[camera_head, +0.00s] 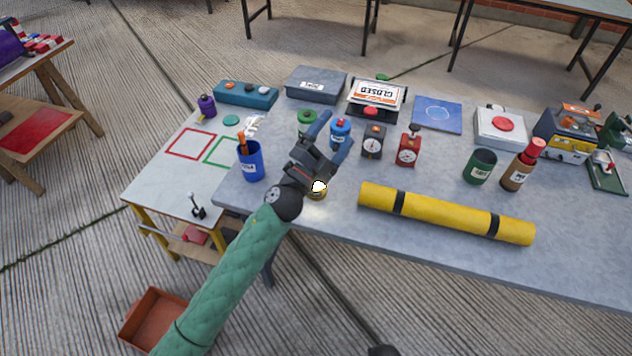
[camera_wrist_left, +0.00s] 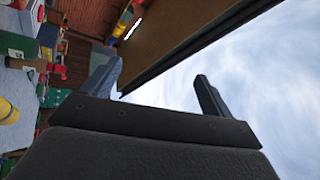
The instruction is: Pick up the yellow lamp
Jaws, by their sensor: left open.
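The yellow lamp (camera_head: 317,191) is small, with a glowing white top and a yellow base. It stands on the grey table (camera_head: 300,226) near the front edge, left of the yellow roll. My left gripper (camera_head: 331,137) is over the table, its open fingers pointing away from me, beyond the lamp in the picture. The wrist of that arm is just left of the lamp. In the left wrist view the fingers (camera_wrist_left: 155,88) are apart with nothing between them, and I cannot make out the lamp there. My right gripper is not clearly in view.
A yellow roll (camera_head: 447,214) with black bands lies right of the lamp. A blue cup (camera_head: 251,162) stands to the left. A blue bottle (camera_head: 340,133), a black dial box (camera_head: 374,142) and a red one (camera_head: 408,150) stand behind. Bare tabletop lies between the lamp and the roll.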

